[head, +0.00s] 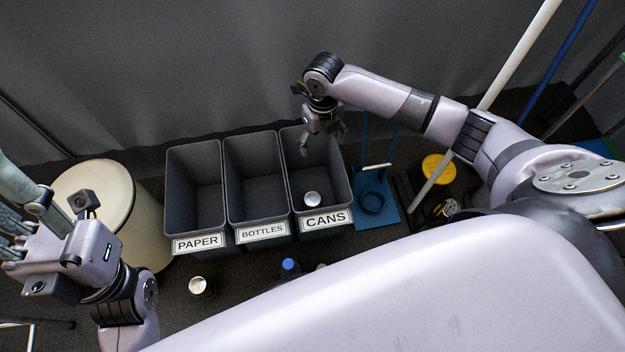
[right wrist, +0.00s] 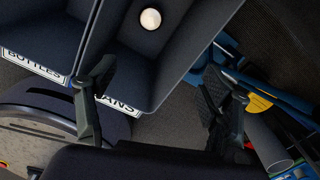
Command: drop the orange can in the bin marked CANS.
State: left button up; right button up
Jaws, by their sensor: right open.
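The bin marked CANS (head: 345,185) is the rightmost of three dark bins in the head view. A can with a pale round top (head: 312,198) is inside it, near its front wall; its side colour is hidden. The same can top (right wrist: 150,19) shows in the right wrist view, apart from my fingers. My right gripper (head: 323,143) is above the back part of the CANS bin, its fingers spread and empty; they also frame the right wrist view (right wrist: 158,85). My left gripper (head: 14,230) is at the left edge, partly cut off; its jaw state is unclear.
The PAPER bin (head: 168,180) and BOTTLES bin (head: 229,175) stand left of CANS. A cream round container (head: 135,225) is further left. A silver-topped can (head: 201,287) and blue-capped bottle (head: 289,266) stand in front. A blue dustpan (head: 374,182) and poles are right.

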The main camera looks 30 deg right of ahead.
notch_tip(320, 180, up, 6)
jog(key=shift+r, duration=0.25)
dwell(0.4)
